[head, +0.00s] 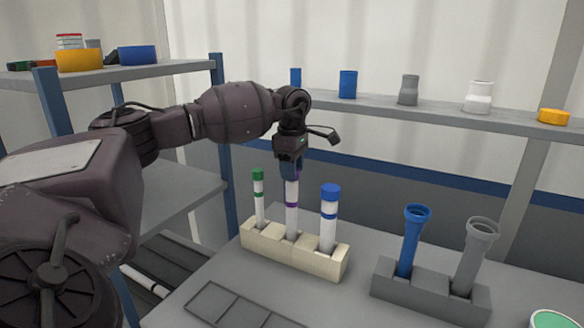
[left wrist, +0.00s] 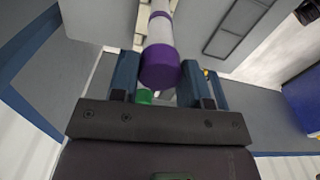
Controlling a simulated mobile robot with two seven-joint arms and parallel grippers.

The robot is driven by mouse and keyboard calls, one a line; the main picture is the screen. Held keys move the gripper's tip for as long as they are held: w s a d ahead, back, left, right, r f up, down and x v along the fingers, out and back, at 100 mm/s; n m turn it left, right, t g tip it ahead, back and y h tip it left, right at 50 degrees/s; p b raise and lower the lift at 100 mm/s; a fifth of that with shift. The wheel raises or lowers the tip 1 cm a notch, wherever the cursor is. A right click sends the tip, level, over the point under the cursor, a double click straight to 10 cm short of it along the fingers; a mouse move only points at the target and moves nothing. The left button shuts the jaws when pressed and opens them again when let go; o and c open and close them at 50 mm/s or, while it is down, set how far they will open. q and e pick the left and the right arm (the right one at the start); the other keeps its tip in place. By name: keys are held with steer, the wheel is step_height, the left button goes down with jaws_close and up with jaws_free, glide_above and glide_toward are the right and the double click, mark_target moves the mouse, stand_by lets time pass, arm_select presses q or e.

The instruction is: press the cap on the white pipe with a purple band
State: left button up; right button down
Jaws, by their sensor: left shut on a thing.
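The white pipe with a purple band (head: 291,222) stands upright in the middle slot of the cream holder (head: 322,264). In the left wrist view the pipe (left wrist: 159,34) runs away from the purple cap (left wrist: 160,72). My left gripper (head: 290,172) points down over the pipe's top, shut on the purple cap; its blue fingers (left wrist: 154,86) lie on either side of the cap. The cap meets the pipe's top end, in line with it. How deep it sits cannot be told. My right gripper is not in view.
A green-capped pipe (head: 258,196) and a blue-capped pipe (head: 329,217) stand close on either side in the same holder. A grey holder (head: 420,292) with a blue pipe and a grey pipe stands to the right. A back shelf (head: 440,118) carries several fittings.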

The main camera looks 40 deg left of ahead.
arm_select(q)
steer(key=shift+f, duration=0.15)
stand_by(0.4)
steer(key=shift+f, duration=0.5)
steer(key=o, duration=1.4)
steer(key=shift+c, duration=0.2)
